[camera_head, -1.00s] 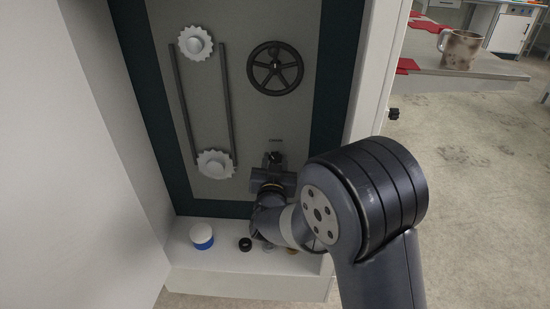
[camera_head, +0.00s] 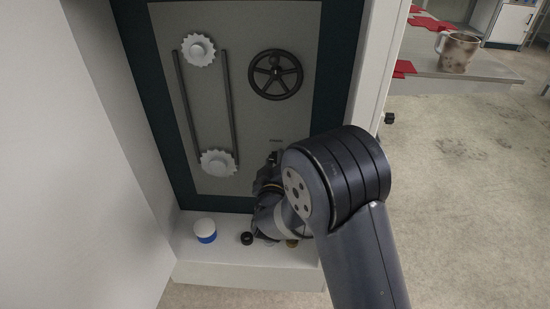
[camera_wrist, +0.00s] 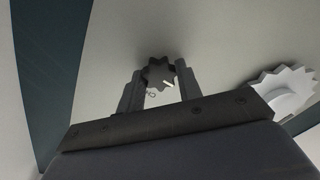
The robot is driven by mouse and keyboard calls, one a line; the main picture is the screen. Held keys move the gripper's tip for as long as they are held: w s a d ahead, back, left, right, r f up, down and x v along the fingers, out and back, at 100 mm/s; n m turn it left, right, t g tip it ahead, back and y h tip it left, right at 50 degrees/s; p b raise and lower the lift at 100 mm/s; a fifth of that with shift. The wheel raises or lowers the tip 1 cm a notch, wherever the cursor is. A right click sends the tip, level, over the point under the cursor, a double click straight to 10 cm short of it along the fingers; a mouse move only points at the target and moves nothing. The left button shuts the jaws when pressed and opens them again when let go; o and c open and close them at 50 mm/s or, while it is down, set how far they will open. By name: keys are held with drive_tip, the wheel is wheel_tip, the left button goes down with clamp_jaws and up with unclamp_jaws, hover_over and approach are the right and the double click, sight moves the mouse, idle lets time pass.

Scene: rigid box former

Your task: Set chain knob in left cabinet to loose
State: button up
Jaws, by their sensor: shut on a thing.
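The chain knob (camera_wrist: 158,72) is a small dark toothed knob on the grey back panel of the left cabinet. In the wrist view it sits between the two fingers of my gripper (camera_wrist: 159,88), which is shut on it. A white pointer mark and a small symbol show beside the knob. In the head view my gripper (camera_head: 273,160) is at the panel below the handwheel, and my wrist hides most of the knob. The knob's setting cannot be read clearly.
Two white sprockets (camera_head: 198,50) with a chain run stand left on the panel. A black handwheel (camera_head: 275,74) is above my gripper. A blue-and-white jar (camera_head: 205,230) and a black ring (camera_head: 247,238) are on the cabinet floor. Cabinet walls enclose both sides.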

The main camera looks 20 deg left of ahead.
drive_tip(key=shift+n+p, duration=0.4)
drive_tip(key=shift+n, duration=0.7)
drive_tip(key=o, duration=1)
drive_tip(key=shift+c, duration=0.2)
drive_tip(key=p+v, duration=0.1)
drive_tip(key=v, duration=0.9)
drive_tip(key=shift+s, duration=0.35)
drive_tip(key=shift+d, duration=0.15)
